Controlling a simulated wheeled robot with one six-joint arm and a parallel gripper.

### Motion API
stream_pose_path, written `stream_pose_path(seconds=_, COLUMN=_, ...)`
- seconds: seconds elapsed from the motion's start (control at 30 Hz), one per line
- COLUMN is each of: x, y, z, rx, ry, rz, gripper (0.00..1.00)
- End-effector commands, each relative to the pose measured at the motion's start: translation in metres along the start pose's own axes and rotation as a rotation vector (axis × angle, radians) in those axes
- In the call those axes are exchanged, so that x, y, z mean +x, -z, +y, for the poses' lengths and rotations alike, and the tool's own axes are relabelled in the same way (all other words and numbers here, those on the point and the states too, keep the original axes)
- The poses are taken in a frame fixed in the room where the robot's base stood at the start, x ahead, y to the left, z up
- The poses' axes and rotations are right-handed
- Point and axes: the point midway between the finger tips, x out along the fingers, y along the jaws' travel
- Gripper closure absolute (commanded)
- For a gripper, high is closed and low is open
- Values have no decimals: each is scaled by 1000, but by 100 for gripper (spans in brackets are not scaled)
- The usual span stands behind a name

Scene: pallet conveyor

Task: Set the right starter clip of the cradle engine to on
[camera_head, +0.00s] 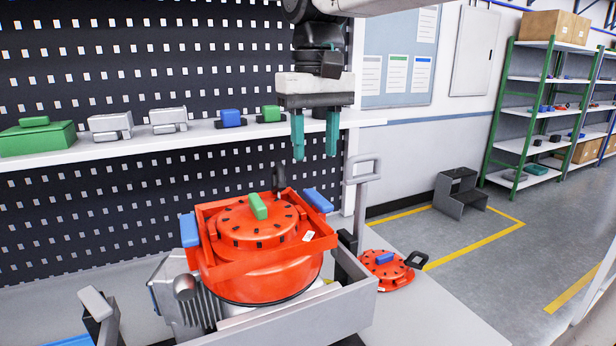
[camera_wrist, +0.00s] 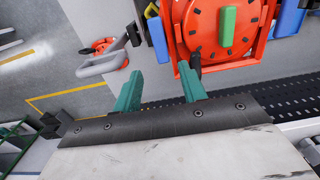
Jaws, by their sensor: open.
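The cradle engine (camera_head: 180,290) sits in a grey cradle (camera_head: 330,312), with a red round starter (camera_head: 265,275) on top and a green bar (camera_head: 258,206) at its centre. The right starter clip (camera_head: 318,200) is a blue block slanting outward at the starter's right rear corner; it also shows in the wrist view (camera_wrist: 156,38). A blue left clip (camera_head: 189,230) stands upright at the left corner. My gripper (camera_head: 315,153) is open and empty, pointing down above and behind the right clip, apart from it. In the wrist view its fingers (camera_wrist: 160,72) show below the clip.
A dark upright lever (camera_head: 279,179) stands behind the starter. A grey handle (camera_head: 362,168) rises at the right. A second red starter (camera_head: 388,268) lies on the bench at right. A shelf (camera_head: 90,147) with small parts runs along the pegboard behind.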

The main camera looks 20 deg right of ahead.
Motion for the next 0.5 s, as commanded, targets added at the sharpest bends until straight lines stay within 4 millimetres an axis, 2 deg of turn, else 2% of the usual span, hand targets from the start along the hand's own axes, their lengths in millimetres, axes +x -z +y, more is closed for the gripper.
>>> stream_pose_path(seconds=0.3, x=49, y=-1, z=-3, rx=-6, ry=0, rz=-2, gripper=58)
stream_pose_path(seconds=0.5, x=69, y=-1, z=-2, rx=-4, ry=0, rz=-1, gripper=58)
